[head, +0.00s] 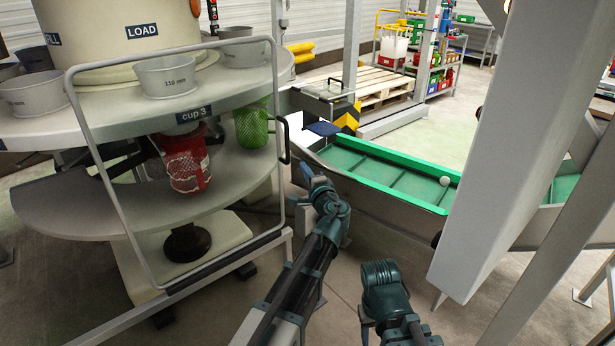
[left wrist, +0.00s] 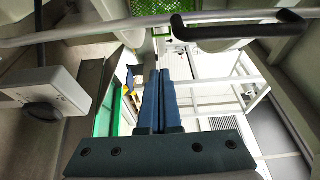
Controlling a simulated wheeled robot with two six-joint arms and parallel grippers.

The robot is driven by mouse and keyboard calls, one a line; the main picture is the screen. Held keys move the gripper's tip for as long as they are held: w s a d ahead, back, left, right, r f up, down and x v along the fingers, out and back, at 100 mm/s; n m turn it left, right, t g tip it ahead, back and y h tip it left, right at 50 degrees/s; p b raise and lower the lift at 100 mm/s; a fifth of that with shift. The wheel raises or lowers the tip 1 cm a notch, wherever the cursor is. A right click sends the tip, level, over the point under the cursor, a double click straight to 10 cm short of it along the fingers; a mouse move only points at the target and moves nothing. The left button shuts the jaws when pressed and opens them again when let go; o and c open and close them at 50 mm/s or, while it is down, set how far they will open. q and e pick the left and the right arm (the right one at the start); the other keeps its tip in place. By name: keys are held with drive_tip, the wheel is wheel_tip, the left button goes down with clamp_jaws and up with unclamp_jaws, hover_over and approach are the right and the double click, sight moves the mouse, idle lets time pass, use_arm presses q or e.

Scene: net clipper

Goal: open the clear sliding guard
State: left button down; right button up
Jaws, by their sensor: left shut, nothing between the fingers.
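The clear sliding guard (head: 180,262) is a see-through panel in a rounded grey frame. It stands across the front of the round two-level machine. Its black handle (head: 285,139) is on the frame's right upright; in the left wrist view the handle (left wrist: 238,27) shows at the top, beside the grey frame bar (left wrist: 100,36). My left gripper (head: 306,172) is just below and right of the handle, apart from it. Its blue fingers (left wrist: 158,75) are together and empty. Part of my right arm shows at bottom centre, but its gripper does not.
Behind the guard are the cup 3 label (head: 193,114), metal cups (head: 167,76), a red net bag (head: 186,160) and a green net (head: 251,125). A green conveyor (head: 385,170) runs to the right. A grey post (head: 520,150) stands at right.

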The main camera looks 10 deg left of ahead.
use_arm(q)
drive_tip(key=a, duration=0.4)
drive_tip(key=shift+w+a, duration=0.15)
drive_tip(key=shift+a, duration=0.2)
idle(0.3)
